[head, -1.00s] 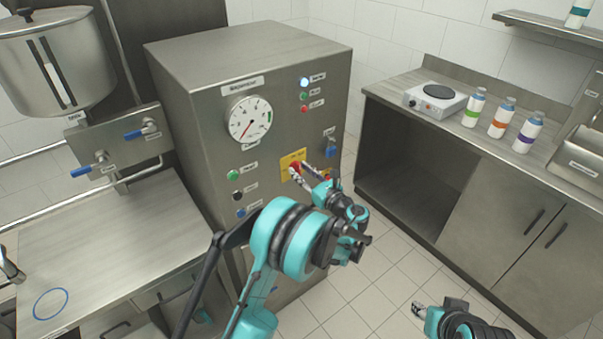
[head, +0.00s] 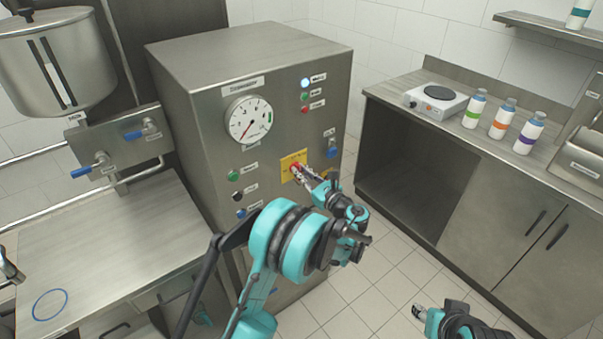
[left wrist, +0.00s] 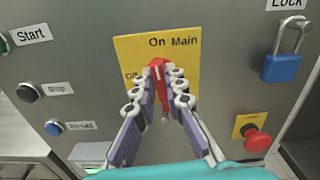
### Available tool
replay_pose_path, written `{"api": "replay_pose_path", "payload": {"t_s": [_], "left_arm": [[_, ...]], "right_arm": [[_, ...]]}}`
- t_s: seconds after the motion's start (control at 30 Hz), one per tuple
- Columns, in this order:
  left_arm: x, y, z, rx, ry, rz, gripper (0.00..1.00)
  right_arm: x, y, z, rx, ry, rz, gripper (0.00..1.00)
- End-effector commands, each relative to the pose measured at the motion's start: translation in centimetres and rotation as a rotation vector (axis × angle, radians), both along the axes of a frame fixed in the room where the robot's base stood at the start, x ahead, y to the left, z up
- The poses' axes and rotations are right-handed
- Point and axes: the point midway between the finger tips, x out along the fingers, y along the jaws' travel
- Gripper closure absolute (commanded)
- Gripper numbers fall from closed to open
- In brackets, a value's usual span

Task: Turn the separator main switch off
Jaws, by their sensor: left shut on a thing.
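The separator main switch is a red handle (left wrist: 157,72) on a yellow plate (left wrist: 128,52) on the steel cabinet's front. The plate reads "On" and "Main" at the top and "Off" at the left, partly covered. My left gripper (left wrist: 158,80) is shut on the red handle, one finger on each side. In the head view the left gripper (head: 303,171) reaches the plate from the lower right and hides part of the handle. The handle's exact angle is hard to tell. My right gripper (head: 419,312) is low at the right, away from the cabinet; its opening is unclear.
A blue padlock (left wrist: 281,67) hangs right of the plate, with a red emergency button (left wrist: 256,138) below it. Start, stop and reset buttons (left wrist: 28,93) sit at the left. The counter with bottles (head: 499,119) stands at the right, above clear floor.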

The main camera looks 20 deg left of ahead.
Motion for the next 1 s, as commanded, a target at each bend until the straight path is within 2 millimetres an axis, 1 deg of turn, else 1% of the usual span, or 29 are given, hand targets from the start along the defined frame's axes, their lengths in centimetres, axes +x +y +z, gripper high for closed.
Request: {"api": "replay_pose_path", "payload": {"t_s": [0.4,1.0], "left_arm": [[-0.2,0.1,-0.2,-0.222,-0.283,0.000,1.00],[-0.3,0.2,-0.4,-0.573,-0.733,0.001,1.00]], "right_arm": [[0.0,0.0,-1.2,0.000,0.000,0.000,0.60],[0.0,0.0,-2.5,0.000,0.000,0.000,0.60]]}}
